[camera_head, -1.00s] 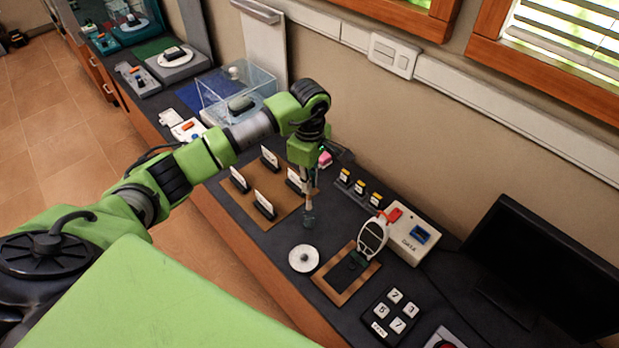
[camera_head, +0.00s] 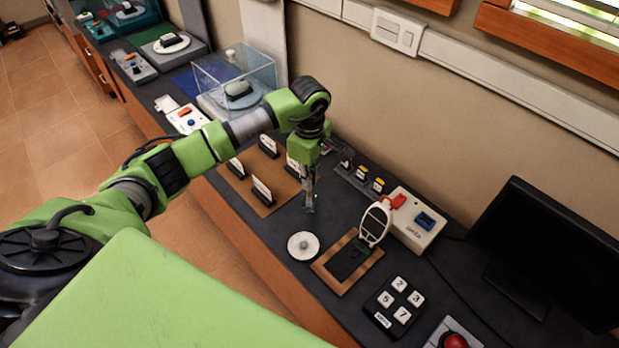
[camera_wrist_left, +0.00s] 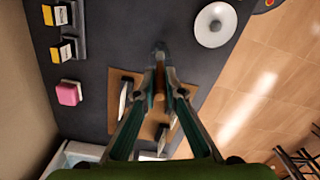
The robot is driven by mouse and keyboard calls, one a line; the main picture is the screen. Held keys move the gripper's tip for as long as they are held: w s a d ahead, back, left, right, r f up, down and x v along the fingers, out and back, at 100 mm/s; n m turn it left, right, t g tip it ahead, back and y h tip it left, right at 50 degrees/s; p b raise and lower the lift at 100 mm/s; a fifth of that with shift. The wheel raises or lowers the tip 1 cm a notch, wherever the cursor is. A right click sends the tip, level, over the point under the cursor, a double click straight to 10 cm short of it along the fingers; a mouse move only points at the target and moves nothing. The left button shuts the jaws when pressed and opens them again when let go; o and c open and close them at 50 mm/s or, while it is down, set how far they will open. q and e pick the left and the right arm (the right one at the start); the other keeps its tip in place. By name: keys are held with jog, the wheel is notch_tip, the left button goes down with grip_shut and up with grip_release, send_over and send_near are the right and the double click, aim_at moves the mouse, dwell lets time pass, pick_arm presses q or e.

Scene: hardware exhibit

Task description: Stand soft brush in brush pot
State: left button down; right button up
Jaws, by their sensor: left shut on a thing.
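My left gripper (camera_head: 310,200) points down over the dark counter, behind the white disc. In the left wrist view its two fingers (camera_wrist_left: 160,88) are shut on a slim brown piece with a grey end (camera_wrist_left: 160,50), which looks like the soft brush. The grey end points away from the gripper. In the head view, the brush is too small to tell from the fingertips. I cannot make out a brush pot for certain in either view. My right gripper is not in view.
A white disc with a knob (camera_head: 303,245) lies nearby. A brown board with upright cards (camera_head: 230,181) is left of the gripper. A framed stand with a white oval piece (camera_head: 374,222), a data box (camera_head: 413,226) and a keypad (camera_head: 394,306) stand right. A pink block (camera_wrist_left: 68,93) shows in the wrist view.

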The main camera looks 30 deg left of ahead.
pick_arm(q)
jog(key=c, duration=2)
grip_release()
jog(key=shift+c, duration=0.2)
notch_tip(320, 180, up, 12)
